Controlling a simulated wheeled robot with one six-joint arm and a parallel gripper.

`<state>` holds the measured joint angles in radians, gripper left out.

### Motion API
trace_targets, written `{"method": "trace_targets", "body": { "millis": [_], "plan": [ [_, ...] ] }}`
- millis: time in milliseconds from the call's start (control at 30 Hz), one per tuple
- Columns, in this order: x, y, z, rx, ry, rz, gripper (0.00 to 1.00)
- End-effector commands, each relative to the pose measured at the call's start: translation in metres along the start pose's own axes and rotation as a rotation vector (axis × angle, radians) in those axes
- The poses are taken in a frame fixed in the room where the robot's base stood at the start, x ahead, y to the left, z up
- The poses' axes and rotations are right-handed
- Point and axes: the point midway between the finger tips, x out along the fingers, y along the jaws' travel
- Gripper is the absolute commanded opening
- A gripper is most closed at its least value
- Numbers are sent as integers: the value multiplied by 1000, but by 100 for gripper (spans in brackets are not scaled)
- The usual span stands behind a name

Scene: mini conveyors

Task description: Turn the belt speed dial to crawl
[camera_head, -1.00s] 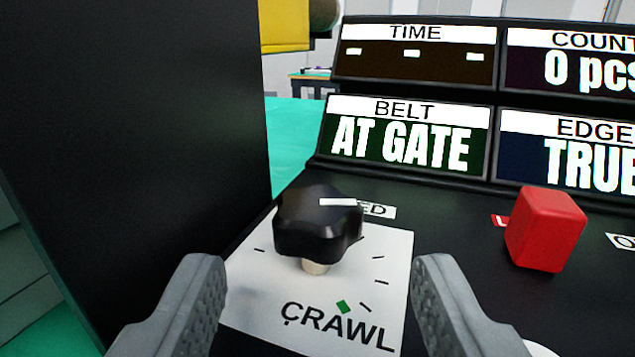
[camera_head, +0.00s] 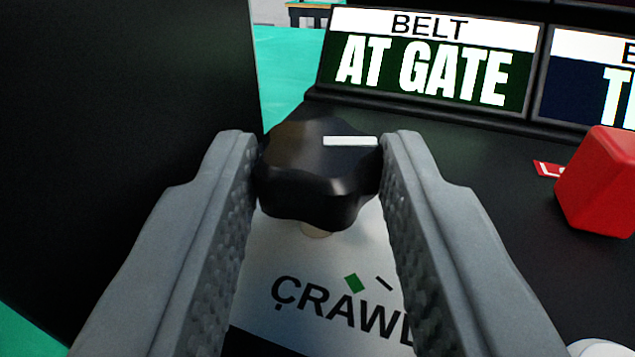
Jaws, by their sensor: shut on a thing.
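The belt speed dial (camera_head: 312,182) is a black lobed knob on a short pale shaft. Its white pointer line (camera_head: 350,141) points right. The pointer is not at the green mark. My gripper (camera_head: 318,165) is shut on the dial, one grey finger on its left side and one on its right. The fingers hide the plate's left and right parts.
A tall black panel (camera_head: 120,110) stands close on the left. A display (camera_head: 430,60) behind the dial reads BELT, AT GATE. A red block-shaped control (camera_head: 598,182) is at the right, near the right finger. Bare black console (camera_head: 480,170) lies between.

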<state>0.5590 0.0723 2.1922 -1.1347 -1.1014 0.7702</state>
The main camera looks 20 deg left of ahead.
Motion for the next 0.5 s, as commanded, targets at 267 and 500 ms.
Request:
{"method": "trace_targets", "body": {
  "millis": [267, 500],
  "plan": [
    [0, -2, 0, 1, 0, 56, 10],
    [1, -6, 0, 3, -1, 183, 10]
  ]
}}
